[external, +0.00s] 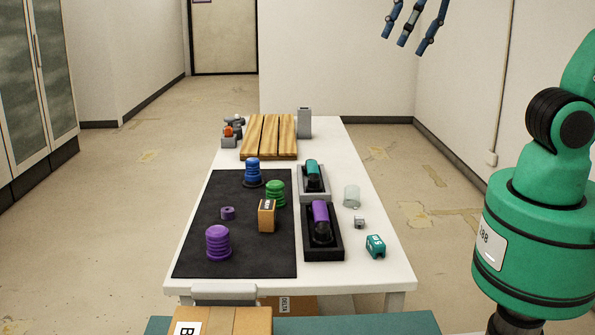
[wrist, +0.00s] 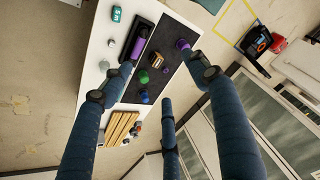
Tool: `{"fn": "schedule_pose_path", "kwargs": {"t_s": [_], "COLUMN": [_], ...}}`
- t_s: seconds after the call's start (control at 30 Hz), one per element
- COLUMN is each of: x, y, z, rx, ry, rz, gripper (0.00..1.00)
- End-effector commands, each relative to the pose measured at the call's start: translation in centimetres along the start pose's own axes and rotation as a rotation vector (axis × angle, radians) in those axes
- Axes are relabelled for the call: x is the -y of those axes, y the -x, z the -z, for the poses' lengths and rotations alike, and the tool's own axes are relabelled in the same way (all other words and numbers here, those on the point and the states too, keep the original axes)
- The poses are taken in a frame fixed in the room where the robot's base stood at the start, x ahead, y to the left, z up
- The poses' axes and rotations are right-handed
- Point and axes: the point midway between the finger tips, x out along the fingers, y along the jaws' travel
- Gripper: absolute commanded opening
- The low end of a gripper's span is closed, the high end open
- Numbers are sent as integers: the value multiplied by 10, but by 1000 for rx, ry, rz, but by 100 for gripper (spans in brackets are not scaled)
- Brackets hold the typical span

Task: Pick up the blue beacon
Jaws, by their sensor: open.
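A purple beacon (external: 218,244) stands at the front of the mat. My gripper (external: 405,38) hangs high above and beyond the table's right side, its dark blue fingers spread and empty. In the wrist view its fingers (wrist: 167,80) reach toward the table, far from the blue beacon.
A cardboard-coloured block (external: 267,216) and a small purple ring (external: 228,213) lie on the mat. Wooden slats (external: 268,136) lie behind the mat. The air above the table is clear.

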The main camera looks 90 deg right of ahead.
Motion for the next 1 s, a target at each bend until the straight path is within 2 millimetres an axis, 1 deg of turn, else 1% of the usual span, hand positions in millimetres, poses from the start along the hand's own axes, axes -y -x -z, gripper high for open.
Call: {"fn": "schedule_pose_path", "kwargs": {"t_s": [0.03,0.1,0.27,0.47,0.6,0.77,1.0], "x": [-1,-3,-10,-21,-31,-46,-74], "y": [-2,-5,-14,-30,-45,-65,-100], "z": [13,30,68,114,145,180,227], "rx": [9,18,38,60,74,88,107], "ry": [-38,-95,-223,-384,-496,-625,-818], "rz": [-7,-16,-38,-66,-87,-112,-152], "gripper": [60,60,60,60,60,60,60]}}
